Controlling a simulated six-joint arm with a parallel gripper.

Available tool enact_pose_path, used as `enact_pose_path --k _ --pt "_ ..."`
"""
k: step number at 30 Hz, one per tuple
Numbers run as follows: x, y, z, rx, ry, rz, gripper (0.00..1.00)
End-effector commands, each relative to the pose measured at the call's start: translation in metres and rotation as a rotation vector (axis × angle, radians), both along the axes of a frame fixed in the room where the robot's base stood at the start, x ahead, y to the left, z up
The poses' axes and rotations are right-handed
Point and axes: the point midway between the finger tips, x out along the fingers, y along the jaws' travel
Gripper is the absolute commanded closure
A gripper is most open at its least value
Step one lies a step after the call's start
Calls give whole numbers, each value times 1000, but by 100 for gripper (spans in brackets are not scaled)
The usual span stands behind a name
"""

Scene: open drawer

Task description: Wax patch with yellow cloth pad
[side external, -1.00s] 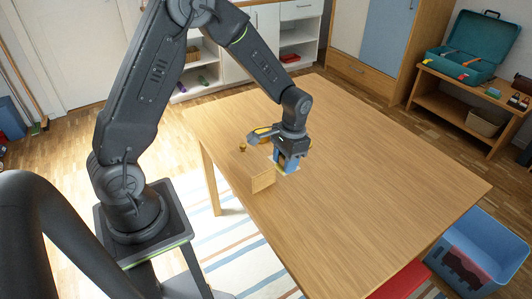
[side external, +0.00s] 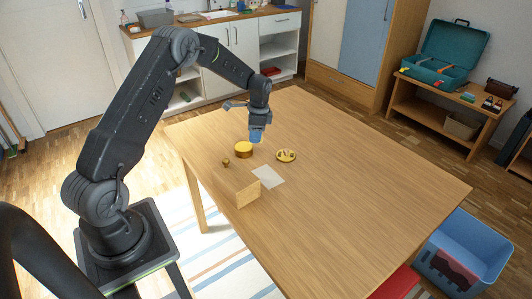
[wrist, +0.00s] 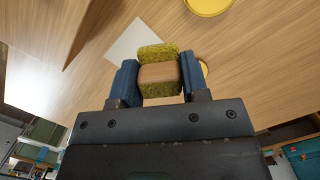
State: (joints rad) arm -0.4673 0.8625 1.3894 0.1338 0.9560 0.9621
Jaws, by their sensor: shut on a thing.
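My gripper (side external: 256,138) is shut on the yellow cloth pad (wrist: 158,52), which has a tan block-like back (wrist: 160,78), held between blue fingers. In the side view the fingers hide most of the pad, and the gripper hangs over the table between a round golden tin (side external: 243,150) and a round yellow dish or lid with dark marks (side external: 286,156). The pale, flat square patch (side external: 268,177) lies on the table in front of the gripper, uncovered. It also shows beyond the pad in the wrist view (wrist: 130,39). Height above the table is hard to tell.
A small golden knob-like piece (side external: 226,162) stands left of the tin. A thin wooden board (side external: 248,194) stands upright near the table's left front edge. The right side of the wooden table (side external: 370,180) is clear. A blue bin (side external: 462,252) stands on the floor at right.

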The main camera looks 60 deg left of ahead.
Motion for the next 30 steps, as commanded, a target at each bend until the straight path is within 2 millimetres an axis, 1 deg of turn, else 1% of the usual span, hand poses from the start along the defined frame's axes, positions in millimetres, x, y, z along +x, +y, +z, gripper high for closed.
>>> enact_pose_path --k 1,3,6,9,14,24,30 --pt "1 22 -3 4 2 -38 77" --pt "2 44 -5 7 8 -94 77" --pt "1 67 -7 11 14 -154 77" --pt "0 80 -8 14 19 -191 77" --pt "0 86 -14 14 22 -212 77" --pt "0 85 -47 13 21 -211 77" --pt "0 85 -62 14 20 -210 77"
